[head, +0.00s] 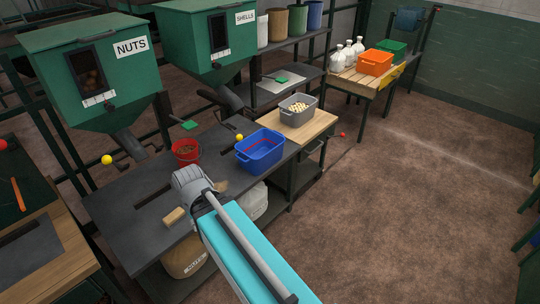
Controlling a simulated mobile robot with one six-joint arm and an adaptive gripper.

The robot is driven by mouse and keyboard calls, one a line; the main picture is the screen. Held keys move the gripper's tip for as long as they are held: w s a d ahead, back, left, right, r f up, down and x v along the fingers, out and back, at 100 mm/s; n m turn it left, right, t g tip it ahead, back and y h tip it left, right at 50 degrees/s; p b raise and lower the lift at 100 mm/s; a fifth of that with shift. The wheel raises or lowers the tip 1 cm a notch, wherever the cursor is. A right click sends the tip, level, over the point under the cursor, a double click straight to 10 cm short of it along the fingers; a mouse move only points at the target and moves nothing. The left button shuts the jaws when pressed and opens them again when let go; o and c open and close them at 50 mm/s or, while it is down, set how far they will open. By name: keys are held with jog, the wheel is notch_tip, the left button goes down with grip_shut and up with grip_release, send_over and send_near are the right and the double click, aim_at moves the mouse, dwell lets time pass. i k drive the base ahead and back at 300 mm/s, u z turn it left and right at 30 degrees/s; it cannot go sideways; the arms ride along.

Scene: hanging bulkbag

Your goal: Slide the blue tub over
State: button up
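The blue tub (260,158) stands upright on the dark bench (135,200), near its right end beside the pale wooden board. It looks mostly empty, with a thin red line showing inside. My grey arm reaches up from the bottom of the picture over the bench, with its rounded end left of and nearer than the tub, apart from it in the picture. I cannot make out my gripper's fingers.
A red bucket (186,151) stands left of the tub, a yellow ball (239,137) behind it. A grey tub (298,107) stands on the wooden board (312,126). A wooden block (174,217) lies near my arm. Green NUTS (90,75) and SHELLS (207,40) hoppers overhang the bench.

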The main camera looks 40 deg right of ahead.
aim_at(259, 151)
jog(key=z, duration=0.95)
jog(key=k, duration=0.65)
jog(key=z, duration=0.5)
jog(key=i, duration=1.25)
jog(key=u, duration=0.25)
